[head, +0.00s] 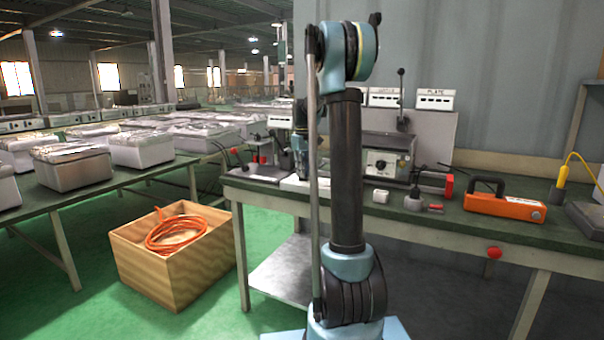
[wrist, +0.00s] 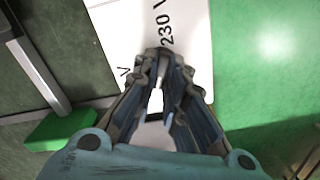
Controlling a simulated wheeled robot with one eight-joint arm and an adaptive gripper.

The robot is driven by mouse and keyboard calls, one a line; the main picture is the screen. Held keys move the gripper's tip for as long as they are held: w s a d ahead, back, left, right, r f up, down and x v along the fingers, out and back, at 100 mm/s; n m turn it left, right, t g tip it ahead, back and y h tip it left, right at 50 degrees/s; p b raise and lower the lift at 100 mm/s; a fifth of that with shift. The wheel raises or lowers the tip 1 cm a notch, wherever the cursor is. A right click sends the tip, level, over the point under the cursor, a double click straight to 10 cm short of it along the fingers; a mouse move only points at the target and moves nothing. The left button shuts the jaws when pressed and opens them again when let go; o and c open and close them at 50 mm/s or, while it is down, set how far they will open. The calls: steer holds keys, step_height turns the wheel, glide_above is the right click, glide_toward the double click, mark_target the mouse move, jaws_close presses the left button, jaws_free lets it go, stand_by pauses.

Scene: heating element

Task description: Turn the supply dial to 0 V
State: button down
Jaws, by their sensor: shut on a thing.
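In the wrist view a white supply panel (wrist: 110,25) carries the black marking "230 V" and a partly covered "V" to its left. My gripper (wrist: 164,62) is over this panel, its two fingers closed together on the supply dial. The dial is almost wholly hidden by the fingertips, and I cannot tell where it points. In the head view my gripper (head: 302,150) shows partly behind my arm, low over the left end of the workbench. A white panel (head: 291,184) lies on the bench under it.
The green-topped workbench (head: 520,237) also holds a grey box with a knob (head: 381,164), an orange tool (head: 505,206) and a small white block (head: 380,196). A wooden crate with orange cable (head: 175,256) stands on the floor to the left.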

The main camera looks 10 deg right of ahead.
steer(key=n, duration=0.6)
steer(key=shift+d, duration=0.1)
steer(key=n, duration=0.6)
steer(key=shift+w, duration=0.1)
stand_by(0.5)
steer(key=c, duration=1.6)
jaws_free()
steer(key=shift+c, duration=0.2)
step_height(320, 180, up, 12)
steer(key=shift+f, duration=0.1)
